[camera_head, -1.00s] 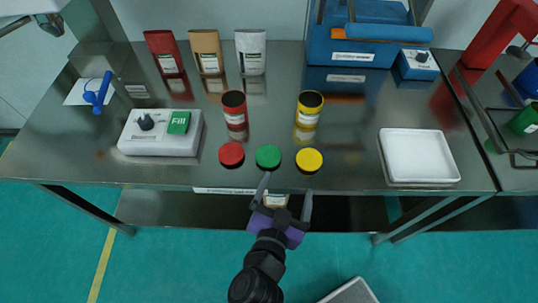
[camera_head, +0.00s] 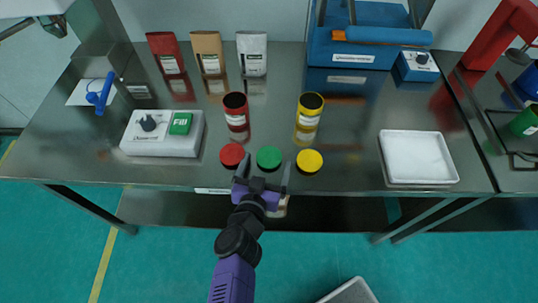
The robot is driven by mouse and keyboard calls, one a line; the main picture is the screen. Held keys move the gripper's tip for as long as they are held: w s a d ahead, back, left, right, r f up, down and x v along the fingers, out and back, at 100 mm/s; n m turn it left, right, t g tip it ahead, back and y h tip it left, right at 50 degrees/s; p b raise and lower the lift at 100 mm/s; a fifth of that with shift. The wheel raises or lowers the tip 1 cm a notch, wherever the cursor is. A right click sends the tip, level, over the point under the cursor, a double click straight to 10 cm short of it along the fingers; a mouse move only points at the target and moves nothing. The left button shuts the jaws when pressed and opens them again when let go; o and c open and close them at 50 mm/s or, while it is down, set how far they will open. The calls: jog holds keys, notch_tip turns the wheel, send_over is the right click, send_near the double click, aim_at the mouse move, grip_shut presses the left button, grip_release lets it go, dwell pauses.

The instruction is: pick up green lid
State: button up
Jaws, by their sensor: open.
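The green lid (camera_head: 268,157) is a flat round disc on the steel table near its front edge, between a red lid (camera_head: 232,155) on its left and a yellow lid (camera_head: 309,161) on its right. My gripper (camera_head: 265,170) is open and empty. In the picture its two fingers point toward the lids, one tip near the red lid and the other between the green and yellow lids. I cannot tell the height of the fingers above the table.
A red container (camera_head: 237,117) and a yellow container (camera_head: 309,110) stand open behind the lids. A dosing device (camera_head: 160,146) is on the left and a white tray (camera_head: 417,158) on the right. Several bags and a blue machine (camera_head: 366,40) stand at the back.

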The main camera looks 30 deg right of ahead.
jog(key=shift+w+d+f, duration=0.2)
jog(key=shift+w+d, duration=0.25)
jog(key=shift+w, duration=0.1)
jog(key=c, duration=1.4)
jog(key=shift+r, duration=0.1)
